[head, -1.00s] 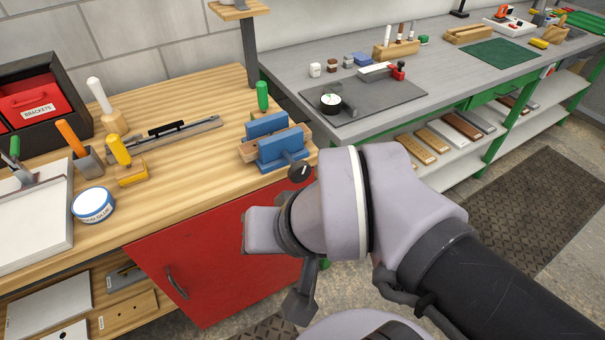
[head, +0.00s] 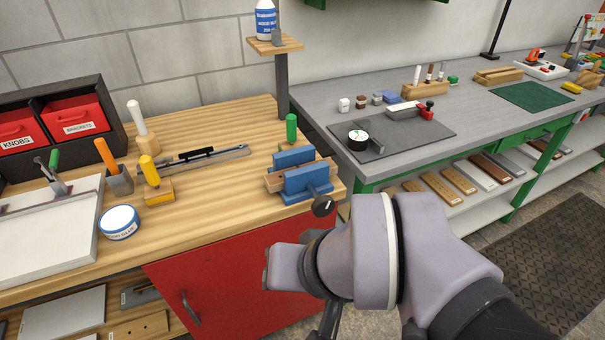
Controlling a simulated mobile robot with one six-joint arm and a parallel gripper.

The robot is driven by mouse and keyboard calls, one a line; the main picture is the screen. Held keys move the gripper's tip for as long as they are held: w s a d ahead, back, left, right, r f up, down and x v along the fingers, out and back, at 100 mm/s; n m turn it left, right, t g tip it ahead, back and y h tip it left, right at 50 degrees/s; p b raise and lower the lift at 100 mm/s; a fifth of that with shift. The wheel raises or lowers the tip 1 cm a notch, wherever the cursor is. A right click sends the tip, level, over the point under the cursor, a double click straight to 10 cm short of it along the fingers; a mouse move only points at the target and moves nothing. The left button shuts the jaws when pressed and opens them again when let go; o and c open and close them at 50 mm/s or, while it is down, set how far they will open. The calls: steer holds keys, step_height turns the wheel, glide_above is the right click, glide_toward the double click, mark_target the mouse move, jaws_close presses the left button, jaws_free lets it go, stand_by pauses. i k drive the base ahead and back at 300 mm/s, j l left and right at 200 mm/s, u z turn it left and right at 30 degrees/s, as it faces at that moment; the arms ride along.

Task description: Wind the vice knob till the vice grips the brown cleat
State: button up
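The blue vice (head: 308,181) stands at the front right corner of the wooden bench. The brown cleat (head: 273,184) lies between its two blue jaws, its ends showing at the sides. Whether the jaws touch it I cannot tell. The black vice knob (head: 323,206) sticks out from the vice's front, past the bench edge. My gripper (head: 330,322) shows only as a dark piece at the bottom edge, below my wrist and well below the knob, apart from it. Its fingertips are hidden, so its opening cannot be seen.
A green-handled tool (head: 291,128) stands behind the vice. A yellow-handled tool (head: 151,171), a glue tin (head: 119,222) and a long metal clamp (head: 205,157) are farther left. The red cabinet door (head: 225,275) is below. A grey bench (head: 470,105) adjoins at right.

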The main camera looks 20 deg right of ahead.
mark_target(323, 206)
steer(key=i+j+z, duration=0.1)
steer(key=j+z, duration=0.55)
steer(key=j, duration=0.25)
